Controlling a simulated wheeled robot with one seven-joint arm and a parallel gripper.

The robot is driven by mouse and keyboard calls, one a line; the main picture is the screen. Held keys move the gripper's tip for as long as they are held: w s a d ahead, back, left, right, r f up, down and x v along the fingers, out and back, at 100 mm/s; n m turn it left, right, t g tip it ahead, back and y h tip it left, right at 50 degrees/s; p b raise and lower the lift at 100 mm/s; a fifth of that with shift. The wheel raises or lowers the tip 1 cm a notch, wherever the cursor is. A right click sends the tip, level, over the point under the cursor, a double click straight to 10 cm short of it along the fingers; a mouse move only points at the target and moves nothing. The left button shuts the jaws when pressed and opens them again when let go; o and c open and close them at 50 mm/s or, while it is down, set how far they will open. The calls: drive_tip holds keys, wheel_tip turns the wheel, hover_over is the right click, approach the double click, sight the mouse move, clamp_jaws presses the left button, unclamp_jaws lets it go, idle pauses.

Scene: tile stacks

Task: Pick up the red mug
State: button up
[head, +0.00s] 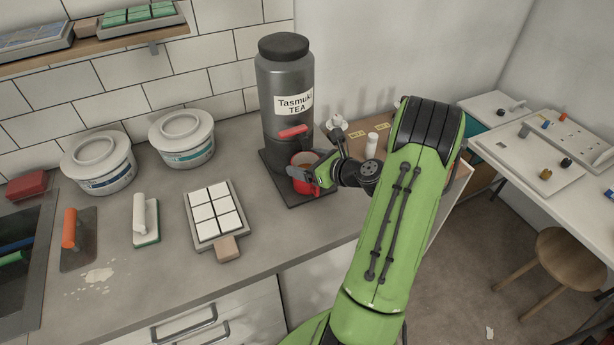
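The red mug (303,188) stands on the dark base plate (318,200) of the tall grey tea dispenser (285,85), under its red lever (293,133). Its open top shows brownish contents. My gripper (312,175) reaches in from the right, at the mug's front right side. Its green finger parts cross in front of the mug and hide part of its wall and any handle. I cannot tell whether the fingers touch the mug or how far apart they are.
Small items, including a white bottle (372,145), stand behind my arm. The counter front of the tile board is clear.

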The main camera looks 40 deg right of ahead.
clamp_jaws()
drive_tip(key=shift+r, duration=0.15)
drive_tip(key=shift+r+p, duration=0.6)
drive_tip(key=shift+r, duration=0.95)
drive_tip(key=shift+s+r, duration=0.1)
drive_tip(key=shift+s, duration=0.1)
drive_tip(key=s+d, duration=0.2)
drive_tip(key=s, duration=1.5)
drive_tip(key=shift+s, duration=0.25)
